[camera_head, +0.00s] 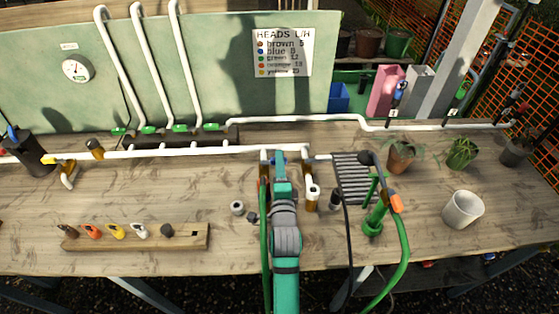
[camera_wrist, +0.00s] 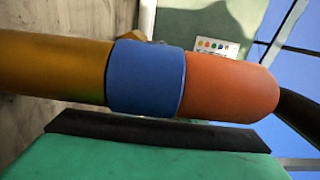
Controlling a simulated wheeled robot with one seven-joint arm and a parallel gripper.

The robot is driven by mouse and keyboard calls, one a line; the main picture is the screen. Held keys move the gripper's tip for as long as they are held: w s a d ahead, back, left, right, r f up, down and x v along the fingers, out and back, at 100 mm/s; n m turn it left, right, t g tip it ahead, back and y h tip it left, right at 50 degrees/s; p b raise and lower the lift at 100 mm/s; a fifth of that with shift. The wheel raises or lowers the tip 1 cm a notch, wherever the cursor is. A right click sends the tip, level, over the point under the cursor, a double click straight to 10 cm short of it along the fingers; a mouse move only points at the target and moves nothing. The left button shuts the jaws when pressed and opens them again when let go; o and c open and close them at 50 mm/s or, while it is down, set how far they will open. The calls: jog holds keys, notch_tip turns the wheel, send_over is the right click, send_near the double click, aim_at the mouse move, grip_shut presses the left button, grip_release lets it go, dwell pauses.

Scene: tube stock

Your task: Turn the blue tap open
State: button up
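In the wrist view, a blue collar (camera_wrist: 146,78) sits between a brass-coloured pipe (camera_wrist: 52,66) and an orange end piece (camera_wrist: 228,86), very close to the camera. A green part of my gripper with a black pad (camera_wrist: 150,130) lies just below them; contact cannot be told. Only one side of my gripper shows there. In the head view my gripper (camera_head: 279,160) is at the white pipe by a brass outlet, its fingers hidden by my arm. A small blue handle (camera_head: 402,85) stands on the upright at the right, above the white pipe. Which blue part is the tap is unclear.
A wooden block (camera_head: 135,238) with several coloured hose heads lies at the left. A black grate (camera_head: 352,178), a green hose (camera_head: 402,265) and a white cup (camera_head: 463,210) are at the right. A sign (camera_head: 283,52) hangs behind.

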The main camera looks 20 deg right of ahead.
jog(key=shift+x, duration=0.9)
